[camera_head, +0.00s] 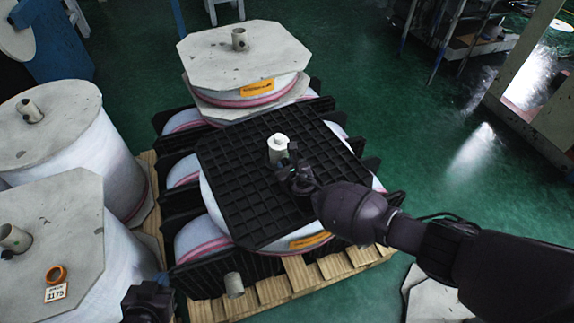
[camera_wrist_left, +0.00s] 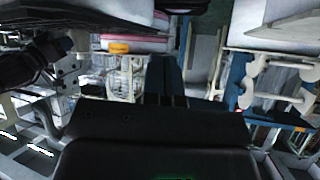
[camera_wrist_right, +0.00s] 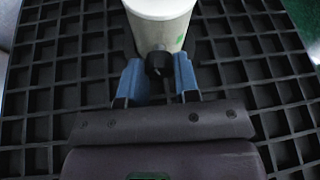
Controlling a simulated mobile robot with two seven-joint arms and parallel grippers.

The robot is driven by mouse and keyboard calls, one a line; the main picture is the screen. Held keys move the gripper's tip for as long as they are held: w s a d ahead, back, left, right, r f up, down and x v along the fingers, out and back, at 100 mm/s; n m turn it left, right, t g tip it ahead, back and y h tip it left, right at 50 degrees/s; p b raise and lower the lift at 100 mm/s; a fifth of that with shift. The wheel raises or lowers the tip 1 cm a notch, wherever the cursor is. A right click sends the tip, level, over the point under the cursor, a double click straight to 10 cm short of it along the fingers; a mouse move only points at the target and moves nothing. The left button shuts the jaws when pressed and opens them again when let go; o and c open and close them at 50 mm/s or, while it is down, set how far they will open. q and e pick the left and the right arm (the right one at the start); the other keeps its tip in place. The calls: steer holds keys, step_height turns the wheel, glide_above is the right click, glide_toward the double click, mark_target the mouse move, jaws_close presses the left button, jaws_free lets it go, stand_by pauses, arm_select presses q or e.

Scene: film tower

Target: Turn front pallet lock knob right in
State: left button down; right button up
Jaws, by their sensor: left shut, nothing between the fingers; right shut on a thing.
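The white lock knob (camera_head: 278,147) stands upright near the middle of the black grid pallet (camera_head: 228,160). In the right wrist view the knob (camera_wrist_right: 160,25) is a pale cylinder with a small dark round part low on its near side. My right gripper (camera_head: 290,165) reaches in from the right, low beside the knob. Its blue fingers (camera_wrist_right: 158,75) are shut on that dark part of the knob, just above the grid. My left gripper (camera_head: 150,300) is at the bottom of the head view, away from the pallet. In the left wrist view its blue fingers (camera_wrist_left: 168,80) are together and empty.
Film rolls with grey octagonal boards (camera_head: 245,52) stand behind the black pallet, and more large rolls (camera_head: 70,130) stand at the left. A wooden pallet (camera_head: 295,280) lies underneath. A grey tube (camera_head: 234,285) projects at the front. Green floor (camera_head: 420,130) is free to the right.

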arm_select(q)
steer(key=shift+f, duration=0.1)
arm_select(e)
steer(key=shift+f+m+y+b, duration=0.15)
steer(key=shift+m+y+b, duration=0.35)
steer(key=shift+m+y, duration=0.3)
steer(key=shift+d+m+g+y+b, duration=0.15)
steer(key=shift+m+g+y+b, duration=0.25)
steer(key=shift+m, duration=0.4)
steer(key=shift+m+y+b, duration=0.3)
steer(key=shift+m+b, duration=0.2)
arm_select(q)
step_height(320, 180, down, 2)
steer(key=shift+w+d+f, duration=0.1)
steer(key=shift+d+f, duration=0.05)
steer(key=shift+f, duration=0.05)
arm_select(e)
steer(key=shift+m, duration=0.3)
steer(key=o, duration=0.9)
steer(key=shift+c, duration=0.2)
arm_select(q)
steer(key=shift+f, duration=0.15)
arm_select(e)
steer(key=shift+o, duration=0.3)
